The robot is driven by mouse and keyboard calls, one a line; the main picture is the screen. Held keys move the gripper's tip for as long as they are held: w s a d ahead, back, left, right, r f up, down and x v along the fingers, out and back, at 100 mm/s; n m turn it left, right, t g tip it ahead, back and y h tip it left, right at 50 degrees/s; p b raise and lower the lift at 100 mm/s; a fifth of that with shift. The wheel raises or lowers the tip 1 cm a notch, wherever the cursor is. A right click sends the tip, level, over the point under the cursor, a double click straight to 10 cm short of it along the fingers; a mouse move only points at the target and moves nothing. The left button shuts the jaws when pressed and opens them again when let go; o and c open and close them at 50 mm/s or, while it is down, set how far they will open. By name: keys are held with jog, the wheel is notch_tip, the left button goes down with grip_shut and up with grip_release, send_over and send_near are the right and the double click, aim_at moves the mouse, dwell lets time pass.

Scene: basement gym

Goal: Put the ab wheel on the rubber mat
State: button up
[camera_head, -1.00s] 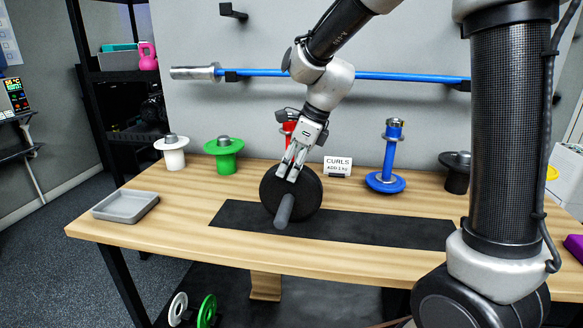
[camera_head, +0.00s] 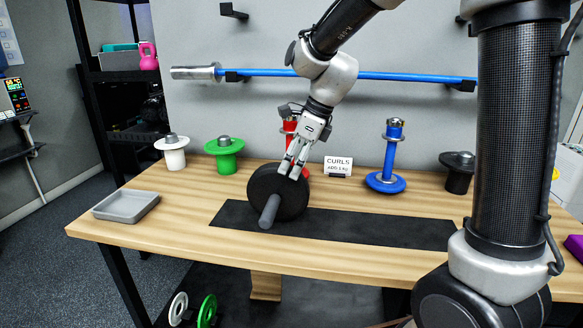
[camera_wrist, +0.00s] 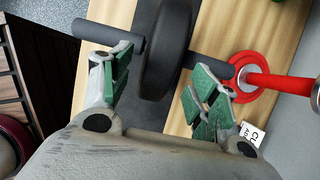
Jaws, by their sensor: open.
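The ab wheel (camera_head: 281,194) is a thick black disc with a grey handle sticking out toward the front. It stands upright on its rim at the left part of the black rubber mat (camera_head: 375,229), which lies flat on the wooden table. My gripper (camera_head: 297,168) is at the upper right of the wheel in the head view. In the wrist view the wheel (camera_wrist: 168,50) and its handle show beyond the spread green-padded fingers of my gripper (camera_wrist: 160,97). The jaws are open and hold nothing.
A grey tray (camera_head: 125,206) sits at the table's left. White (camera_head: 173,152) and green (camera_head: 224,155) plate holders, a red one (camera_wrist: 245,80), a blue one (camera_head: 386,165) and a black one (camera_head: 457,172) line the back, with a CURLS card (camera_head: 338,166). The mat's right part is clear.

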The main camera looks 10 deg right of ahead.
jog(key=v, duration=1)
jog(key=s+d+f+n+t+h, duration=0.1)
jog(key=s+d+n+h, duration=0.1)
jog(key=s+d+n, duration=0.6)
jog(key=s+d+f+n+t+h, duration=0.1)
jog(key=s+d+f+n+h, duration=0.1)
jog(key=s+d+n, duration=0.7)
jog(key=shift+s+f+n+t, duration=0.15)
jog(key=shift+s+n+t, duration=0.15)
jog(key=shift+s+n, duration=2.6)
jog(key=shift+d, duration=0.1)
